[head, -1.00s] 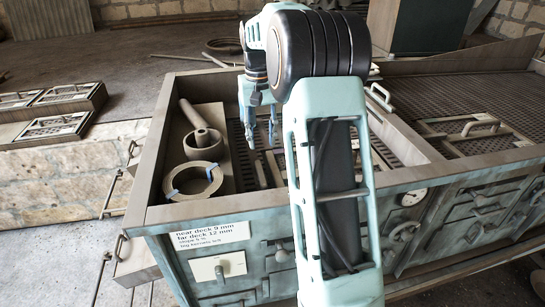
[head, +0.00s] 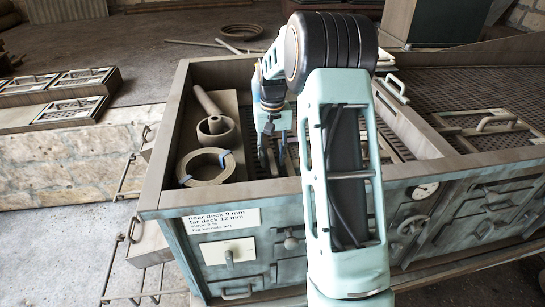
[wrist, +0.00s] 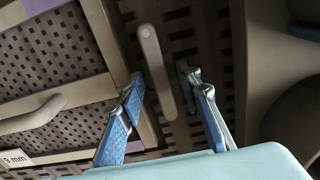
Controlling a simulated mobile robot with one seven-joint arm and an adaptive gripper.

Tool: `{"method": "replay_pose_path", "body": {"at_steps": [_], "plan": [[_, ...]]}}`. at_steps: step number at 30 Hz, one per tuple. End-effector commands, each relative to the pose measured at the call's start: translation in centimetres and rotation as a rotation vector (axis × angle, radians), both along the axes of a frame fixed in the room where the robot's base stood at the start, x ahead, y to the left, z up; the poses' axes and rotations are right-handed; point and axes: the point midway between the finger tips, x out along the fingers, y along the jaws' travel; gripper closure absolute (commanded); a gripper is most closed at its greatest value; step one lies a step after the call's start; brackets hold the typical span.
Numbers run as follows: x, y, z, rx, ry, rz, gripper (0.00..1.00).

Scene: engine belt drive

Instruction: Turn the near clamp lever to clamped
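A pale grey clamp lever (wrist: 156,72), a long bar with rounded ends, shows in the wrist view over dark slotted plating. It lies between the fingers of my gripper (wrist: 168,88), beside the edge of a framed screen. My gripper is open, with a finger on each side of the lever and visible gaps, so it does not appear gripped. In the head view my gripper (head: 273,158) points down inside the open box. The lever cannot be made out there.
The box rim (head: 166,135) surrounds my gripper. A ring (head: 206,166) and a round cup (head: 216,137) with a rod lie in its left compartment. In the wrist view, a curved handle (wrist: 34,116) and a "9 mm" label (wrist: 14,158) sit left; a large rounded body (wrist: 290,115) is right.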

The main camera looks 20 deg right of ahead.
Motion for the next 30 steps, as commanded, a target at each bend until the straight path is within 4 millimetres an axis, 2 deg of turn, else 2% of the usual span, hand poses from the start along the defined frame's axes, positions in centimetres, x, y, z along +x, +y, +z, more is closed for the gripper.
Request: {"method": "replay_pose_path", "body": {"at_steps": [4,13,23,30], "plan": [[0.00,0.00,0.00,0.000,0.000,0.000,0.68],[0.00,0.01,0.03,0.000,0.000,0.001,1.00],[0.02,0.04,0.04,-0.001,0.000,-0.022,1.00],[0.01,0.06,0.01,-0.002,0.002,-0.137,1.00]]}}
